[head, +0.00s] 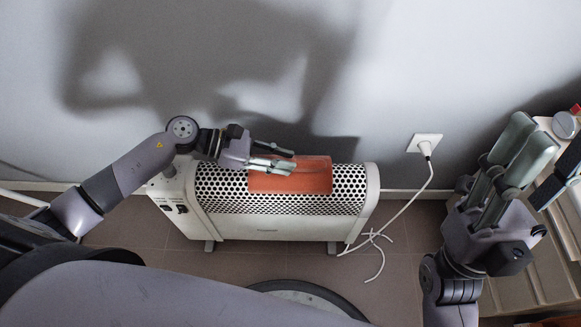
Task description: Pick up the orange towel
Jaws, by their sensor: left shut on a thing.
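The orange towel (312,178) lies folded over the top of a white heater, against its perforated upper panel. My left gripper (285,162) comes in from the left and is shut on the towel at its upper left part. The towel still rests on or very close to the heater; I cannot tell if there is a gap. My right gripper (522,150) is at the right, away from the towel, with its fingers pointing up. Its fingers overlap in this view, so its opening is unclear.
The white heater (265,225) stands on the tiled floor against the grey wall. A white cord (405,208) runs from a wall socket (425,142) to the floor beside the heater. A cabinet or table with objects is at the right edge, close to my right gripper.

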